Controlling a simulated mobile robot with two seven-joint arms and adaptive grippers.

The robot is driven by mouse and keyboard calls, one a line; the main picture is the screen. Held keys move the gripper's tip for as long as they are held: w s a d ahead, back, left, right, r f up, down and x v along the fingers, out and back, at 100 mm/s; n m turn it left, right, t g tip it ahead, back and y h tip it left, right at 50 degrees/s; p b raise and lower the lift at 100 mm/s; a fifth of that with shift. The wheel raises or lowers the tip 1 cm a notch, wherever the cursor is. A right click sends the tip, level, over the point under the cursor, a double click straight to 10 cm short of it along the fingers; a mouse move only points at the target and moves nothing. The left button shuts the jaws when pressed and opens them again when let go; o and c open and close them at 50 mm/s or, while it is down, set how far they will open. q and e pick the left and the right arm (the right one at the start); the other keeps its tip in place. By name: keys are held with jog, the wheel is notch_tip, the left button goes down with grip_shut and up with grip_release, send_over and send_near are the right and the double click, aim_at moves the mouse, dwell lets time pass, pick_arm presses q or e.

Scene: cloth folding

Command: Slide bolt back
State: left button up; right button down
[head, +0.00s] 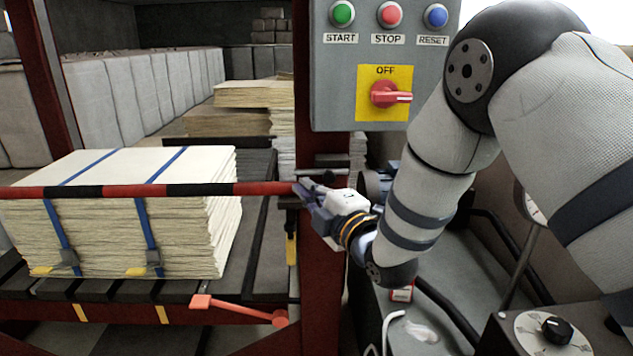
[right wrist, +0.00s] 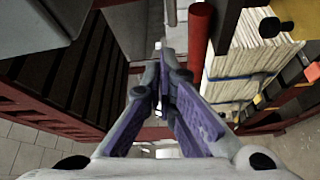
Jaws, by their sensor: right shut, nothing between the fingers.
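A red and black striped bar (head: 130,190) runs level across the front of the strapped stack to the dark red post. Its red end also shows in the right wrist view (right wrist: 200,38), just right of my fingertips. My right gripper (head: 303,190) is at the bar's right end, in front of the post. In the right wrist view its purple-padded fingers (right wrist: 164,68) are closed together with nothing between them. A thin pale rod (right wrist: 170,14) shows beyond the fingertips; I cannot tell whether it is the bolt. The gripper hides the bar's end in the head view. My left gripper is not in view.
A grey control box (head: 335,85) with buttons and a red OFF switch (head: 390,94) hangs above the gripper. The strapped stack (head: 130,235) stands on dark slats behind the bar. An orange-red lever (head: 240,308) is below. A dial panel (head: 525,335) is at lower right.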

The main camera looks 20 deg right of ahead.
aim_at(332, 172)
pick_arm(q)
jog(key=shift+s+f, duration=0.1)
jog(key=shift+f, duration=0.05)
pick_arm(e)
jog(key=w+d, duration=0.2)
jog(key=w, duration=0.1)
jog(key=w+d, duration=0.1)
jog(key=shift+w+f, duration=0.2)
jog(key=shift+f, duration=0.1)
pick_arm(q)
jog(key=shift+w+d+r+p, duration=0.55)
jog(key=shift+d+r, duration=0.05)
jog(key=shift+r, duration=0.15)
pick_arm(e)
jog(key=d, duration=0.2)
jog(key=s+d, duration=0.1)
jog(key=d, duration=0.2)
jog(key=shift+s, duration=0.2)
